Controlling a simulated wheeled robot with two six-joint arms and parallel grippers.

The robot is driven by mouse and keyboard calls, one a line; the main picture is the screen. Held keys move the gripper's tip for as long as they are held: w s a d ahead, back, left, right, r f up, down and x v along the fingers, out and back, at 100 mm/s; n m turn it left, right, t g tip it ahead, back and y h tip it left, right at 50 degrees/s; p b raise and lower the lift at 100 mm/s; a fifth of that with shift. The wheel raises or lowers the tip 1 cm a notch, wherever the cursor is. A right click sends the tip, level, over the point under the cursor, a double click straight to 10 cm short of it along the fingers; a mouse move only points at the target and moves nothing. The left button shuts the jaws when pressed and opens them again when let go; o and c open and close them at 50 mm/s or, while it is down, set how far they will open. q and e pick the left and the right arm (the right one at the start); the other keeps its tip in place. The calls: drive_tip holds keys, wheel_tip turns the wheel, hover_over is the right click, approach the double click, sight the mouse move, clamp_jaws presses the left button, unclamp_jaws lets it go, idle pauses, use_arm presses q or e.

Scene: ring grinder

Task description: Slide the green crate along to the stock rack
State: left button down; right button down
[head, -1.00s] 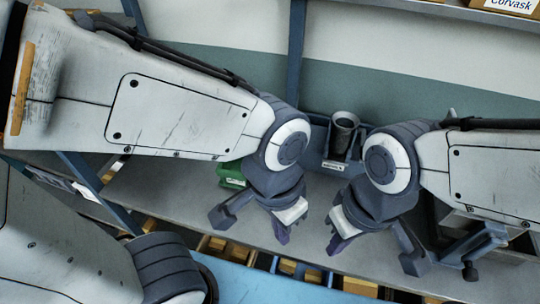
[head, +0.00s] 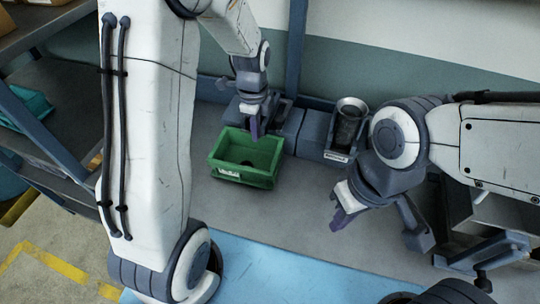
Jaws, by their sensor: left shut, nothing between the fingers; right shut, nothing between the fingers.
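The green crate (head: 231,174) stands upright on the grey bench, left of centre in the head view. It is open-topped, with a white label on its front, and looks empty apart from a dark round spot inside. My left gripper (head: 254,134) is shut and empty, pointing down at the crate's back edge. I cannot tell whether it touches the crate. My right gripper (head: 340,222) is shut and empty above the bench, to the right of the crate and apart from it. I cannot make out which structure is the stock rack.
A grey machine block with a metal cup (head: 350,108) stands behind and right of the crate. A blue mat (head: 270,272) lies along the front. Shelving with a teal bin (head: 28,108) is at far left. The grey bench (head: 290,208) is bare between crate and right gripper.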

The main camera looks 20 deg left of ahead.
use_arm(q)
drive_tip(key=p, duration=0.2)
hover_over(267, 169)
drive_tip(key=a, duration=0.3)
drive_tip(key=f, duration=1)
drive_tip(key=shift+a, duration=0.2)
drive_tip(key=d+p, duration=0.1)
drive_tip(key=d, duration=0.2)
drive_tip(key=shift+d, duration=0.15)
drive_tip(key=shift+d+f, duration=0.15)
drive_tip(key=shift+d, duration=0.2)
